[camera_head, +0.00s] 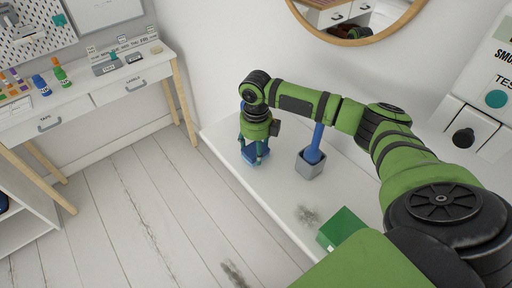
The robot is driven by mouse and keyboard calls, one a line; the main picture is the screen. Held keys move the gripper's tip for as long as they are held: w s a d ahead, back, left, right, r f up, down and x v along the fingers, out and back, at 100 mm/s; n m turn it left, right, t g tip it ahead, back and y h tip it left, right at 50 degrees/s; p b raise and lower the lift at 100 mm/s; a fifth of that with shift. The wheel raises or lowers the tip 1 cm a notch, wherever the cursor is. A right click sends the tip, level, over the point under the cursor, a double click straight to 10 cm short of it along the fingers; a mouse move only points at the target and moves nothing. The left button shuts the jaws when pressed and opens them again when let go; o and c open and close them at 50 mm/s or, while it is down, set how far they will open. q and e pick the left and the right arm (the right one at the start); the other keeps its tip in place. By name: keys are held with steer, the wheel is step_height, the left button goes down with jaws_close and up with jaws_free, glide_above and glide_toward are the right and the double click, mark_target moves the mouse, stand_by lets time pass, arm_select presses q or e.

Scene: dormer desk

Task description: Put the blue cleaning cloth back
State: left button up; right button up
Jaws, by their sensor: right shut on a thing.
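My right gripper (256,155) reaches down over the white bench top, near its left edge. It is shut on a small blue thing (250,158), which looks like the blue cleaning cloth; the fingers hide part of it. The cloth is at or just above the white surface; I cannot tell if it touches. My left gripper is not in view.
A grey holder (310,166) with an upright blue handle (317,138) stands right of the gripper. A grey smudge (308,215) and a green block (341,229) are nearer on the bench (285,190). A desk (110,92) with bottles stands at left.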

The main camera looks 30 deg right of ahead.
steer(key=shift+f, duration=0.65)
steer(key=o, duration=1.1)
